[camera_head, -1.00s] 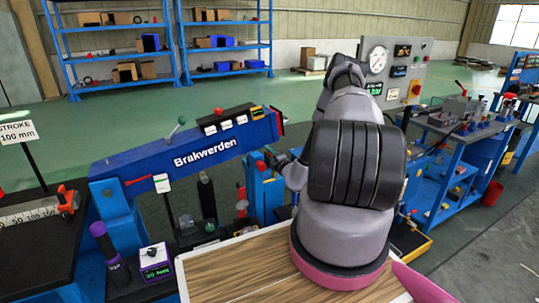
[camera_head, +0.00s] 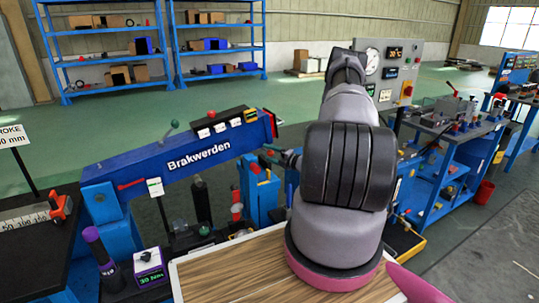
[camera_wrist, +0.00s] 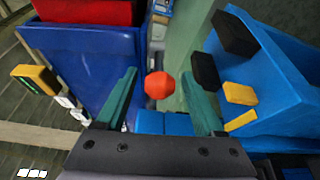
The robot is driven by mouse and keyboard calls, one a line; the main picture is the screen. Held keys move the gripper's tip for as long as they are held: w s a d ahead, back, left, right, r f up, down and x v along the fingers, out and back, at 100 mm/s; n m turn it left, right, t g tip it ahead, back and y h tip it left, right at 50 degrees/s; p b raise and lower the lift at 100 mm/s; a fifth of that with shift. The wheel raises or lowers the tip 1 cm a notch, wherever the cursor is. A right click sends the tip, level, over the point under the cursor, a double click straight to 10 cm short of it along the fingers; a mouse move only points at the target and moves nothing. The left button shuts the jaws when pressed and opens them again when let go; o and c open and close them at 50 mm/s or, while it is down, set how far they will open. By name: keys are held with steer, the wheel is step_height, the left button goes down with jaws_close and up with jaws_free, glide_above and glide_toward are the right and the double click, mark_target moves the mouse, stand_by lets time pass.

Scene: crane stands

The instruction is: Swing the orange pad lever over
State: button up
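An orange-red faceted knob (camera_wrist: 160,85) shows in the wrist view, between the two teal fingers of my gripper (camera_wrist: 159,76). The fingers are apart, with visible gaps on both sides of the knob. I cannot tell how far ahead of the fingertips it is. I cannot tell for sure that this knob is the orange pad lever; its stem is not clear. In the head view my gripper is mostly hidden behind my arm, near a blue stand (camera_head: 265,192) with a small red part (camera_head: 255,168) on top.
The blue Brakwerden beam (camera_head: 175,165) lies left of my arm. In the wrist view a blue block (camera_wrist: 268,85) with black and yellow parts is close at right. A wooden-topped table (camera_head: 230,270) is in front. A gauge panel (camera_head: 390,75) stands behind my arm.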

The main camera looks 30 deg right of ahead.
steer(key=v, duration=1)
steer(key=shift+s, duration=0.35)
steer(key=shift+d, duration=0.1)
steer(key=shift+c, duration=1.2)
steer(key=a, duration=0.1)
steer(key=s+a+y, duration=0.1)
steer(key=s+a+n+g+y, duration=0.1)
steer(key=shift+a+f, duration=0.15)
steer(key=shift+a, duration=0.15)
jaws_close()
steer(key=s+a+r+x, duration=0.1)
steer(key=x, duration=0.9)
steer(key=shift+y, duration=0.3)
steer(key=shift+w+d+f, duration=0.1)
steer(key=shift+w+d, duration=0.1)
steer(key=shift+d, duration=0.45)
steer(key=shift+w+d+f, duration=0.1)
steer(key=shift+w+d, duration=0.15)
steer(key=shift+d, duration=0.45)
steer(key=shift+w+d+f, duration=0.1)
steer(key=shift+w+d, duration=0.1)
steer(key=shift+d, duration=0.45)
